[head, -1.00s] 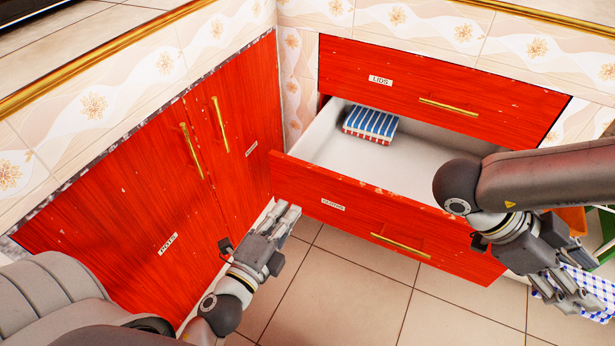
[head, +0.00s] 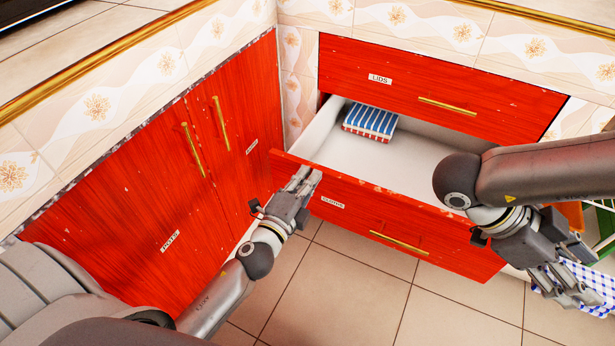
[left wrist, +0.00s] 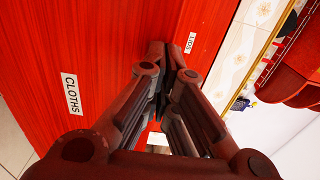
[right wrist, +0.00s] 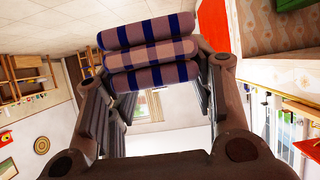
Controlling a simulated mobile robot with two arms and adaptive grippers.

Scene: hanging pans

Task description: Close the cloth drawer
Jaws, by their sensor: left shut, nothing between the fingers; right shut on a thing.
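The red cloth drawer (head: 450,250), labelled CLOTHS, stands pulled out with its white inside showing. A folded blue-striped cloth with a red and white checked cloth beneath it (head: 370,122) lies at its back left. The drawer front (left wrist: 90,50) and label fill the left of the left wrist view. My left gripper (head: 308,176) is shut and empty at the front's upper left part; I cannot tell if it touches. My right gripper (head: 570,295) is shut on a blue and white checked cloth (right wrist: 148,55), right of the drawer.
A red LIDS drawer (head: 440,90) above is closed. The red POTS cupboard doors (head: 130,200) on the left are shut. Orange and green things (head: 605,225) partly show at the right edge. The tiled floor (head: 350,300) in front of the drawer is clear.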

